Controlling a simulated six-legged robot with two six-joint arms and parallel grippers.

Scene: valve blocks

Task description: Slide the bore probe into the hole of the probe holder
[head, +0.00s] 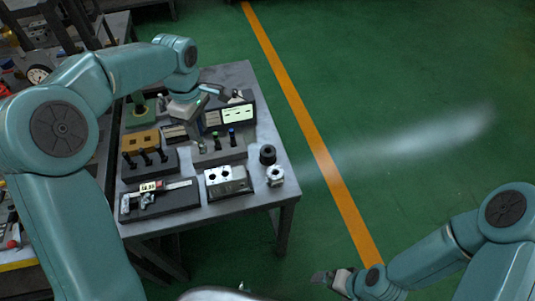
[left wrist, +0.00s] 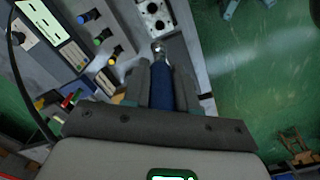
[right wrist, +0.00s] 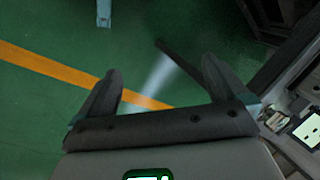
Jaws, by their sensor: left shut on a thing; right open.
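The bore probe (left wrist: 162,85) shows in the left wrist view as a blue cylinder with a bright metal tip pointing away from me. My left gripper (left wrist: 162,75) is shut on it, with a finger on each side. In the head view this gripper (head: 198,125) hangs over the table by the plug rack; the probe is hard to make out there. A black round piece with a hole in its top, which looks like the probe holder (head: 268,154), stands at the table's right edge, apart from the gripper. My right gripper (right wrist: 160,85) is open and empty over the floor.
The plug rack (head: 225,155) holds coloured plugs. A metal block with two holes (head: 228,182) stands at the front, a silver round part (head: 275,176) beside it. A caliper on a dark case (head: 160,198) lies front left.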

